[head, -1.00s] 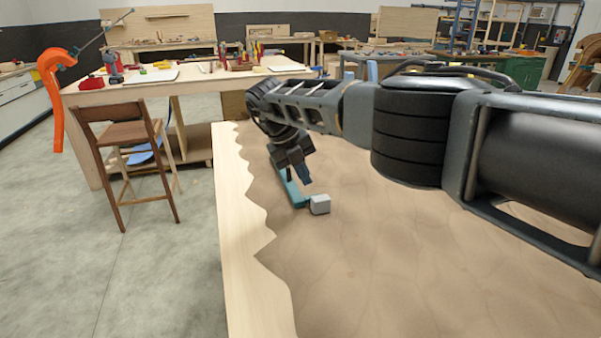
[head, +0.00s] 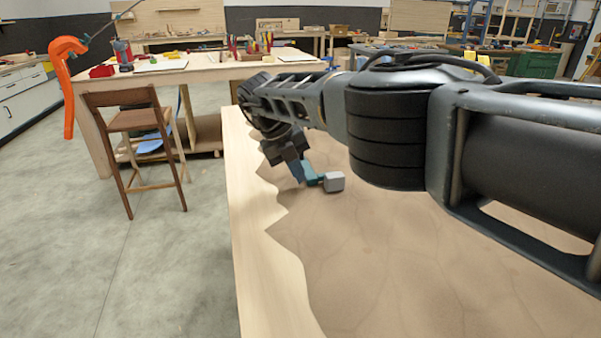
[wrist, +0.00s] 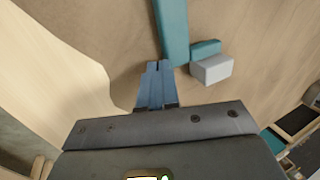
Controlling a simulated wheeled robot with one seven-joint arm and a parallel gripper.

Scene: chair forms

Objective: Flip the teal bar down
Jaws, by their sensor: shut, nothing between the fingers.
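The teal bar (wrist: 173,28) runs from the top edge of the wrist view down to beside my fingertips. It joins or adjoins a short teal piece (wrist: 205,48) with a pale grey block (wrist: 212,69) at its end. In the head view a small part of the teal (head: 313,176) and the grey block (head: 335,182) show just right of my gripper (head: 300,178). My gripper's blue fingers (wrist: 158,70) are together and empty, close to the bar's near end. I cannot tell whether they touch it. My gripper hides part of the bar in the head view.
The bar is over a brown surface (head: 400,255) with a wavy edge and a pale wooden border (head: 262,270) on the left. Brown surface is clear in front of the block. A wooden chair (head: 137,140) stands on the floor at left, apart from this table.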

